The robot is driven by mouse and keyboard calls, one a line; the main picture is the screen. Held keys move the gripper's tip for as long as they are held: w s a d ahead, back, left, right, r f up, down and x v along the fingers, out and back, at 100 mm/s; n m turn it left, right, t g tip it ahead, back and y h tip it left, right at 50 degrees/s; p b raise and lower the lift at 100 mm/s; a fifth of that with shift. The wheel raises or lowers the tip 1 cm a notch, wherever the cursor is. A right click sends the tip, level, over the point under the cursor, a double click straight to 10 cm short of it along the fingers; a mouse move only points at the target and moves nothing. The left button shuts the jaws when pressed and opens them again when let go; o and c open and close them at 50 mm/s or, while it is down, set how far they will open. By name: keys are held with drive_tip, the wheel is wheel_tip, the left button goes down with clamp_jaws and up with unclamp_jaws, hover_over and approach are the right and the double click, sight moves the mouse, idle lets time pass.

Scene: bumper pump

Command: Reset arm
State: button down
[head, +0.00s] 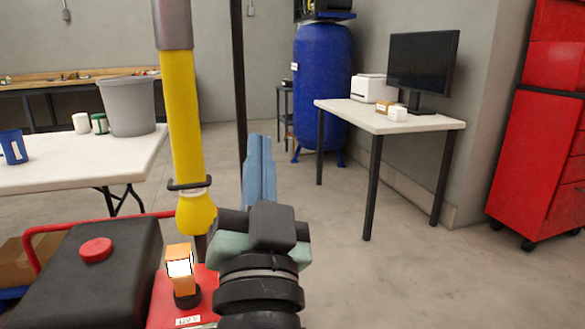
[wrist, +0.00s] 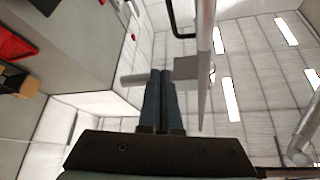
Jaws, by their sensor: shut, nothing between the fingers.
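My gripper (head: 260,140) is raised near the middle of the head view, with its blue-grey fingers pointing up and away. The fingers are together and hold nothing. In the wrist view my gripper (wrist: 162,74) also shows shut, with the ceiling and its lights behind it. A yellow post (head: 184,110) stands just left of my arm, apart from the fingers in the head view.
A red-topped machine (head: 160,300) with a black tank (head: 80,270) and an orange switch (head: 179,260) is at the lower left. A white table (head: 75,170) stands at left, a desk (head: 400,122) at right, and a red cabinet (head: 545,130) far right. Floor right is clear.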

drive_tip(key=s+d+r+n+t+h+p, duration=0.1)
drive_tip(key=s+d+r+n+t, duration=0.1)
drive_tip(key=s+r, duration=0.5)
drive_tip(key=s+d+r+n+t+h+p, duration=0.15)
drive_tip(key=s+r, duration=0.35)
drive_tip(key=r, duration=0.5)
wheel_tip(320, 180, up, 36)
drive_tip(key=p, duration=3.6)
drive_tip(key=shift+w, duration=0.45)
